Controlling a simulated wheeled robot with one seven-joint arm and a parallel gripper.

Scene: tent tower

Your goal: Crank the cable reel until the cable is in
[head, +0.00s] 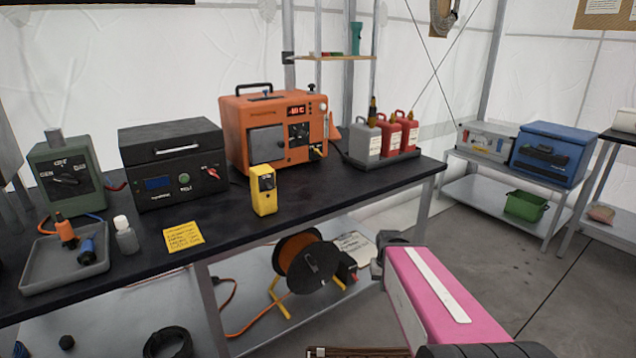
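The cable reel (299,258) stands below the black bench top, on the lower metal shelf. It has an orange drum, a black side disc and yellow feet. Orange cable (262,318) runs from it down and left across the shelf. A small black part with red (346,268) sits at the reel's right side; I cannot tell if it is the crank handle. My pink arm reaches in from the lower right. The dark end of it, my gripper (383,254), is just right of the reel. Its fingers cannot be made out, and contact with the reel is unclear.
The bench top (330,190) overhangs the reel and carries an orange device (277,132), a black case (172,165), a yellow meter (263,190) and a grey tray (70,262). A bench leg (209,310) stands left of the reel. Floor at the right is open.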

